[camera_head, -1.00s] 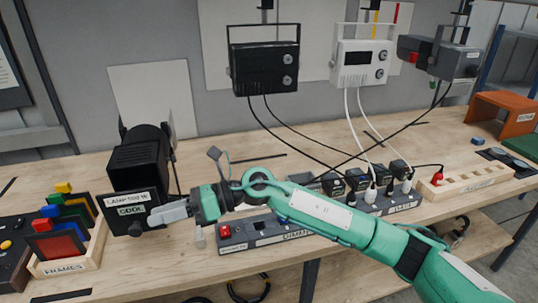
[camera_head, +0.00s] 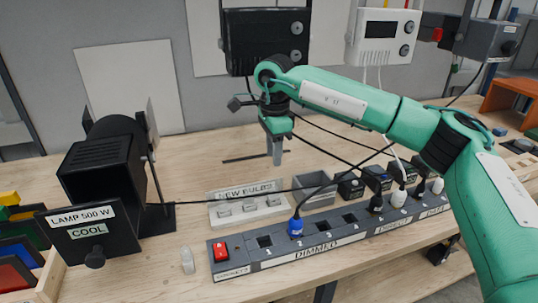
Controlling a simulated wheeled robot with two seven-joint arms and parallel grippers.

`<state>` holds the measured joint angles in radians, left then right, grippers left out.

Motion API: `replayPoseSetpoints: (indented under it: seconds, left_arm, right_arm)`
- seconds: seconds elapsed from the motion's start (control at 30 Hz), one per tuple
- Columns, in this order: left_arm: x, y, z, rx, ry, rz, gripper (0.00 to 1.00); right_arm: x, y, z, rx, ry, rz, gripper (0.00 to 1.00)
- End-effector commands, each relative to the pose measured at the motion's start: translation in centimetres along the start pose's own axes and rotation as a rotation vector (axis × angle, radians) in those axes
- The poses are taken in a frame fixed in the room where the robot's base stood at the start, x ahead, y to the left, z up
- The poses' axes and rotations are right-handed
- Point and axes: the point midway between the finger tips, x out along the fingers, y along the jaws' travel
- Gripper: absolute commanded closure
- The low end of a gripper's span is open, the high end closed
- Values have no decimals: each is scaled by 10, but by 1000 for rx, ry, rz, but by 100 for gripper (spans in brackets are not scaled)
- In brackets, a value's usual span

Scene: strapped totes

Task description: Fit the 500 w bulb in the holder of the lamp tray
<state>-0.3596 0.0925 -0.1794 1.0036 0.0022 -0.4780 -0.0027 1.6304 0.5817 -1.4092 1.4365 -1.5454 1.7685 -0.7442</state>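The black lamp (camera_head: 105,165) stands at the left of the bench. A front panel labelled "LAMP 500 W" and "COOL" (camera_head: 88,232), with a round knob, sits low in front of its housing. The tray's holder is not visible behind the panel. A white rack labelled "NEW BULBS" (camera_head: 246,192) holds several small pieces, too small to identify. A small clear, bulb-like object (camera_head: 187,261) stands on the bench left of the power strip. My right gripper (camera_head: 277,158) points down above the bench behind the rack; its finger gap is unclear. My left gripper is out of view.
A grey power strip marked "DIMMED" (camera_head: 318,250) has a red switch, a blue plug (camera_head: 296,226) and black and white plugs. A grey open bin (camera_head: 316,192) sits beside the rack. Coloured frames (camera_head: 17,245) stand far left.

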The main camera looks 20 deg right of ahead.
Motion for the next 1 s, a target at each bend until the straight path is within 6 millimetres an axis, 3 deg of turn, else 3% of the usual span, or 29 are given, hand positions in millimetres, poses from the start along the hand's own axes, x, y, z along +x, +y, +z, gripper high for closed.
replayPoseSetpoints:
  seconds: [0.23, 0.7, 1.0]
  left_arm:
    - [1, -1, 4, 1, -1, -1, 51]
    - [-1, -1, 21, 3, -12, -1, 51]
    - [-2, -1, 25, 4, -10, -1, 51]
  right_arm:
    - [18, 0, -2, 2, 4, 2, 67]
    - [106, 0, -1, 1, 3, 3, 67]
    - [136, 0, -1, 1, 2, 0, 67]
